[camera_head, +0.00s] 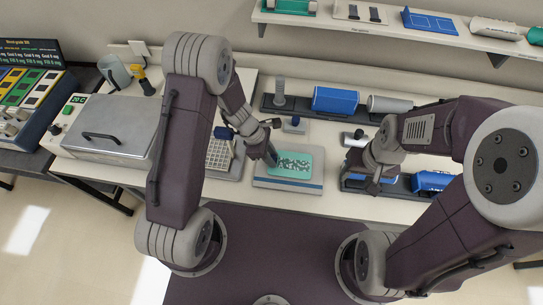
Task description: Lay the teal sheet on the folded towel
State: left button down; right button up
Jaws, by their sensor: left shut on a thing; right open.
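The teal sheet (300,174), with a speckled pale patch in its middle, is over the folded towel (287,185), which is pale with a blue stripe along its front. I cannot tell whether the sheet rests on the towel or is held just above it. My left gripper (271,160) points down and is shut at the sheet's left side, hiding a bit of it. My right gripper (361,178) is open and appears empty, to the right of the towel over the front tray.
A white rack (219,155) stands left of the towel, beside a grey lidded box (110,125). A rear tray holds a blue roll (335,100) and a grey roll (388,104). Another blue roll (431,181) is at right. A wall shelf (370,30) runs above.

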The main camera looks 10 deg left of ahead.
pick_arm(q)
jog(key=shift+f+b, duration=0.3)
jog(key=shift+f, duration=0.05)
dwell(0.3)
jog(key=c, duration=0.7)
grip_release()
jog(key=shift+c, duration=0.2)
jog(key=p+v, duration=0.6)
jog(key=v, duration=0.1)
